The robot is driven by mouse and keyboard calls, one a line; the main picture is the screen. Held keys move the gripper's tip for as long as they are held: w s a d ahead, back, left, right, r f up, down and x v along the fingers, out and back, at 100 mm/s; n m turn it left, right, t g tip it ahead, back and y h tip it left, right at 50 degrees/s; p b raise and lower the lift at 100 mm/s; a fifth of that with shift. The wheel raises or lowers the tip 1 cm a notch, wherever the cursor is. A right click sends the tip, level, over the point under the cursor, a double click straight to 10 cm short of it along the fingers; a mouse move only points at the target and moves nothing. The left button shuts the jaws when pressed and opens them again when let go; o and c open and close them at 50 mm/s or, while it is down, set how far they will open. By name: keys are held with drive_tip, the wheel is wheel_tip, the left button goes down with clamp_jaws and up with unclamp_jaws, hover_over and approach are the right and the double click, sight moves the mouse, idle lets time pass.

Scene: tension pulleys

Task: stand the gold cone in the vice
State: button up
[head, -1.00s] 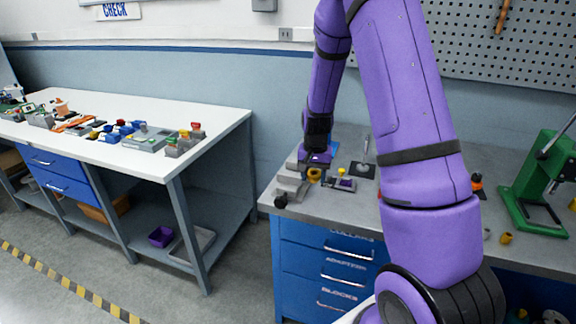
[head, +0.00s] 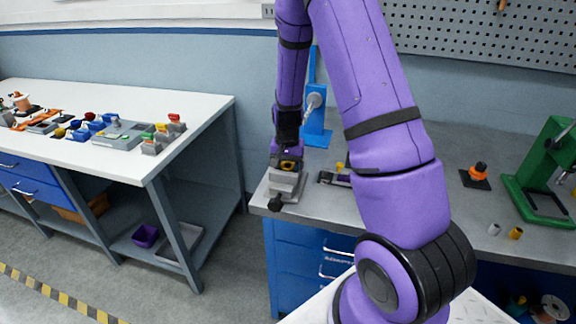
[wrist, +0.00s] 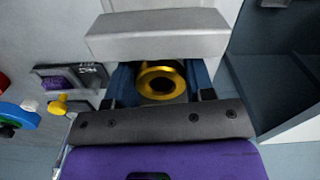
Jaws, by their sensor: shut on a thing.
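The gold cone (wrist: 160,82) sits between the two blue fingers of my gripper (wrist: 161,88) in the wrist view, its round open end facing the camera. My gripper (head: 289,160) is shut on it. In the head view the cone (head: 287,166) shows as a small gold spot directly over the grey vice (head: 285,184), at the bench's left end. A pale grey vice jaw (wrist: 155,36) lies just beyond the cone in the wrist view. The cone's lower part is hidden, so I cannot tell whether it touches the vice.
A small dark fixture (head: 333,179) with purple and yellow parts is right of the vice, partly behind my arm. A blue stand (head: 316,110) is behind. An orange piece (head: 480,170) and green press (head: 540,175) stand farther right. A white table (head: 120,100) is left.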

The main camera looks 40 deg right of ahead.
drive_tip(key=shift+f, duration=0.1)
drive_tip(key=o, duration=1)
wheel_tip(320, 180, up, 12)
drive_tip(key=s+a+r+n+t, duration=0.1)
drive_tip(key=s+a+r+n, duration=0.1)
drive_tip(key=s+a+r, duration=0.45)
drive_tip(key=s+a+r+n+t, duration=0.2)
drive_tip(key=s+r, duration=0.2)
drive_tip(key=r, duration=0.6)
drive_tip(key=s+a+r+n, duration=0.1)
drive_tip(key=s+r, duration=0.1)
drive_tip(key=s, duration=0.3)
drive_tip(key=s+a+r+n+t, duration=0.1)
drive_tip(key=s+a+r+n, duration=0.1)
drive_tip(key=s, duration=0.3)
drive_tip(key=s+a+r+n+t, duration=0.1)
drive_tip(key=s+r+n, duration=0.1)
drive_tip(key=s, duration=0.4)
drive_tip(key=shift+a, duration=0.35)
